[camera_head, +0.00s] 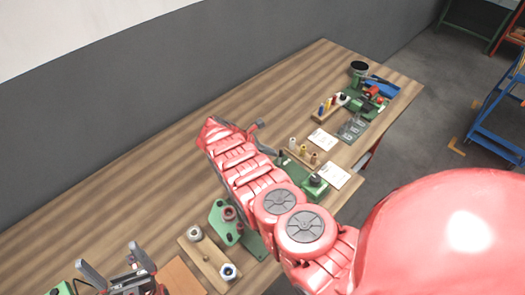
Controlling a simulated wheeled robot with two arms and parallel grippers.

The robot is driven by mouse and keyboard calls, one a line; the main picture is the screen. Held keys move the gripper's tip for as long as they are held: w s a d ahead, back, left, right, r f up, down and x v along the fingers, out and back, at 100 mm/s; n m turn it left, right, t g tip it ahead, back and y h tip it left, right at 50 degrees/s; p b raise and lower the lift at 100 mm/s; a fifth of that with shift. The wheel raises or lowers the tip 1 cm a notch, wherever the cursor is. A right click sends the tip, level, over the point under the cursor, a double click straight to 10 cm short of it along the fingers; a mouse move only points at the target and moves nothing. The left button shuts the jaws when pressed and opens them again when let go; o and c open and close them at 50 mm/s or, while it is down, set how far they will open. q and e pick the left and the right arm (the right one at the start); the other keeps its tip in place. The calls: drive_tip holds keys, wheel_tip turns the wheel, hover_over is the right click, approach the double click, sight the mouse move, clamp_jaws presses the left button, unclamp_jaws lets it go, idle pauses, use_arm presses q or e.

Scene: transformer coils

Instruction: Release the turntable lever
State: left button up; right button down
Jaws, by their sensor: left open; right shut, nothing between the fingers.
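A green fixture (222,226) with a reddish round part stands on the wooden table, partly hidden behind my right arm. Another green device (316,186) with a dark knob stands on the other side of that arm. I cannot tell which part is the turntable lever. My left gripper (110,258) is at the lower left, open, its two dark fingers apart and pointing up in the picture. My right gripper (258,126) shows only in part as dark fingers past the end of my red arm, over the table. It is shut and empty, apart from both green devices.
A wooden board (207,262) with round parts lies between my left gripper and the green fixture. The table's upper left (130,185) is clear.

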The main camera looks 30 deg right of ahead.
sight(282, 150)
drive_tip(key=shift+w+d, duration=0.1)
drive_tip(key=shift+d, duration=0.15)
idle(0.6)
drive_tip(key=shift+d+b, duration=0.3)
drive_tip(key=shift+b, duration=0.25)
drive_tip(key=shift+d+f+b, duration=0.1)
drive_tip(key=shift+d+b, duration=0.3)
drive_tip(key=shift+b, duration=0.05)
drive_tip(key=shift+s+d+b, duration=0.3)
drive_tip(key=shift+d+b, duration=0.05)
drive_tip(key=shift+b, duration=0.2)
drive_tip(key=shift+d+r, duration=0.25)
drive_tip(key=shift+r, duration=0.15)
drive_tip(key=shift+w+a+r, duration=0.1)
drive_tip(key=shift+a+r, duration=0.1)
drive_tip(key=s+v, duration=0.1)
drive_tip(key=v, duration=1.5)
drive_tip(key=shift+w+a, duration=0.3)
drive_tip(key=shift+a, duration=0.3)
